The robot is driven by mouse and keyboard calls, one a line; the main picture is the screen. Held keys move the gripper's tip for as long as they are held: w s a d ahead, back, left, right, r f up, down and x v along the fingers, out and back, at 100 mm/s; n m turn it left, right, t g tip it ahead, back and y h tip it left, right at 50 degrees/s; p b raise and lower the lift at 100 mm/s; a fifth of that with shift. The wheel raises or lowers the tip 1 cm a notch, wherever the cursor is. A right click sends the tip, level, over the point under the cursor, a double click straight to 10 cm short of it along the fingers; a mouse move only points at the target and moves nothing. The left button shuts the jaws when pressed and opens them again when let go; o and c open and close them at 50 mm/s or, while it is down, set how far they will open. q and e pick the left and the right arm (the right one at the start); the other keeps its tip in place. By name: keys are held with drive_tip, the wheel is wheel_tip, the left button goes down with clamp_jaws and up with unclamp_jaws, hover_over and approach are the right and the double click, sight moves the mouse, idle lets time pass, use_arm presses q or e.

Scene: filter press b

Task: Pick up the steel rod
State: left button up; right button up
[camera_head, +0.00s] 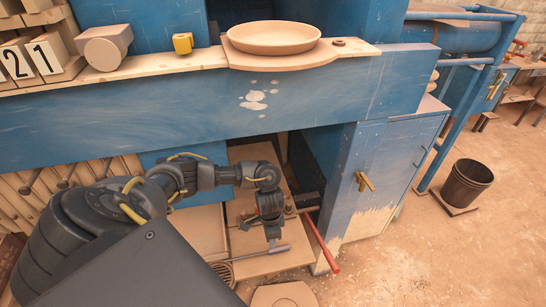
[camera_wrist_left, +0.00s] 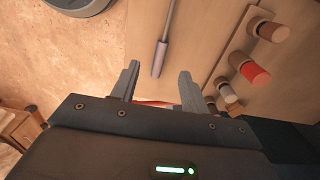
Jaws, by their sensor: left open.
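A thin grey rod (camera_head: 245,257) with a thicker end lies on the pale board low in the open bay of the blue press. It is the likely steel rod. In the left wrist view the rod (camera_wrist_left: 161,48) lies with its thick end just beyond and between my fingertips, apart from them. My left gripper (camera_head: 273,238) points down above the board, close to the rod's thick end. In the wrist view the left gripper (camera_wrist_left: 159,73) is open, with nothing between its fingers. My right gripper is not in view.
A red-handled bar (camera_head: 322,243) leans just right of my left gripper. Several round pegs or knobs, one red-tipped (camera_wrist_left: 255,74), stand right of the fingers. A blue cabinet (camera_head: 375,180) stands to the right.

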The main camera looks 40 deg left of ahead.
sight(270, 250)
use_arm(q)
wheel_tip(270, 250, down, 3)
drive_tip(key=shift+a, duration=0.15)
wheel_tip(270, 250, down, 2)
drive_tip(key=b, duration=0.3)
drive_tip(key=shift+f, duration=0.2)
wheel_tip(270, 250, down, 6)
drive_tip(key=b, duration=0.8)
drive_tip(key=shift+a+r, duration=0.15)
drive_tip(key=shift+r, duration=0.25)
drive_tip(key=shift+c, duration=0.3)
clamp_jaws()
